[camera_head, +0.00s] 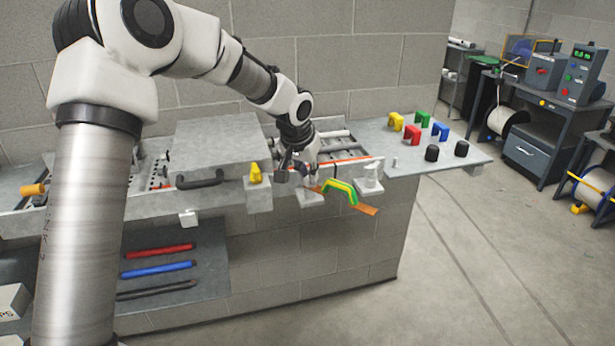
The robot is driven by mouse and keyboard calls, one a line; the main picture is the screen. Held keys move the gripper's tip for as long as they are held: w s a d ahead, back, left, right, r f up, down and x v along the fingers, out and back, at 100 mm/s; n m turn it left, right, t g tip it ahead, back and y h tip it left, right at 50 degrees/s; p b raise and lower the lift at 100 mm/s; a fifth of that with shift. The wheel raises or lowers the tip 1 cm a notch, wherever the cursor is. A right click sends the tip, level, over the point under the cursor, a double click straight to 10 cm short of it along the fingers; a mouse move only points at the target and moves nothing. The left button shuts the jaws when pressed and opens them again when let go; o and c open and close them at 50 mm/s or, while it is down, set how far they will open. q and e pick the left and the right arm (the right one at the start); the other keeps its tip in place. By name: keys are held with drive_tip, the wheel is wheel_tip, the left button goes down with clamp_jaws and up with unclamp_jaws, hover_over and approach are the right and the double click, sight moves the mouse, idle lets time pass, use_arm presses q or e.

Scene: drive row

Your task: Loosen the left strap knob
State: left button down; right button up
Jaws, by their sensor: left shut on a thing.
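My left gripper (298,175) reaches down to the front edge of the bench, above a pale block (311,198) at the left end of the orange strap (366,210). It is shut on the left strap knob, which its fingers hide almost wholly. A second pale knob (371,172) on a block stands farther right and is free. My right gripper is out of view.
A grey lid with a dark handle (200,180) and a yellow piece (255,173) lie left of the gripper. A grey shelf (445,150) at right bears several coloured clips and black knobs. Red and blue bars (158,269) lie on a lower shelf.

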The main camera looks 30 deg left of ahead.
use_arm(q)
drive_tip(key=shift+s+f, duration=0.15)
drive_tip(key=shift+f, duration=0.05)
idle(0.3)
drive_tip(key=c, duration=1.2)
unclamp_jaws()
drive_tip(key=shift+r, duration=0.1)
drive_tip(key=shift+r, duration=0.15)
drive_tip(key=shift+r, duration=0.35)
drive_tip(key=v, duration=1.1)
drive_tip(key=shift+d, duration=0.1)
